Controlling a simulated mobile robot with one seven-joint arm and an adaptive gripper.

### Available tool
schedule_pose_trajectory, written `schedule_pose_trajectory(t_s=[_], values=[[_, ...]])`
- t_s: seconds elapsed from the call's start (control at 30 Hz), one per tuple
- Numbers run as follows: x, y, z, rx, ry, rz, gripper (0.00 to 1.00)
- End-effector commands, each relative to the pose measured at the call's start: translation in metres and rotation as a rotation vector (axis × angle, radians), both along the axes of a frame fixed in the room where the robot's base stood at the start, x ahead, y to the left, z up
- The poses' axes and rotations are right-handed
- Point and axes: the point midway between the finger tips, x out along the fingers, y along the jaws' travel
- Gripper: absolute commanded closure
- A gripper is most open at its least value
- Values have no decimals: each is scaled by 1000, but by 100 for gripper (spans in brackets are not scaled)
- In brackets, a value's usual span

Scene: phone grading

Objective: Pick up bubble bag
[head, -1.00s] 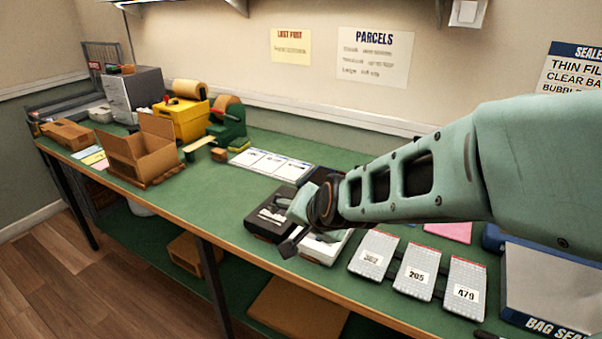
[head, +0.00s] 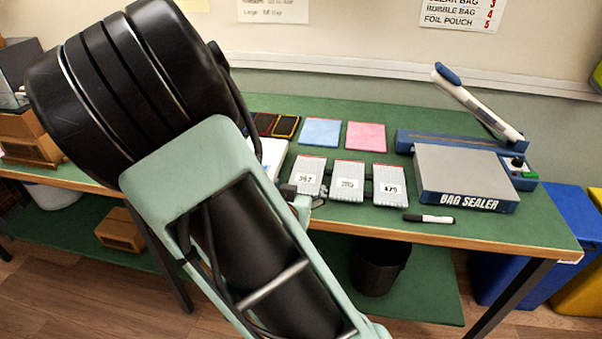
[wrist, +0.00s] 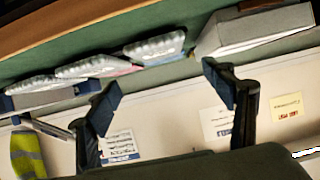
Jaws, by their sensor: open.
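Three silver-grey bubble bags lie in a row on the green bench, with white number labels: the left one (head: 308,175), the middle one (head: 348,182) and the right one (head: 387,186), which reads 479. In the wrist view, which is upside down, the bubbled bags show along the top, one of them (wrist: 155,47) nearest the space between my fingers. My gripper (wrist: 160,80) is open and empty, its two dark fingers apart. In the head view my arm hides most of the gripper, near the left bag. I cannot tell its height above the bench.
The bag sealer (head: 468,178) stands right of the bags, with a black marker (head: 428,218) near the front edge. Blue (head: 322,131) and pink (head: 366,136) sheets lie behind the bags. A light box (wrist: 255,30) shows in the wrist view. A black bin (head: 378,268) stands below.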

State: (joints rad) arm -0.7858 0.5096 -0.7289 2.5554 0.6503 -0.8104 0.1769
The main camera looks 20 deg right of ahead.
Motion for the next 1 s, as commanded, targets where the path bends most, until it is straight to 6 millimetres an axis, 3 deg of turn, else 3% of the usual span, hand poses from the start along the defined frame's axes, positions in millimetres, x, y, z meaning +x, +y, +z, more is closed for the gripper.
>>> schedule_pose_trajectory(t_s=[0.3,1.0], values=[[31,-25,-16,-21,-4,-6,25],[82,-55,-44,-17,-4,-3,25]])
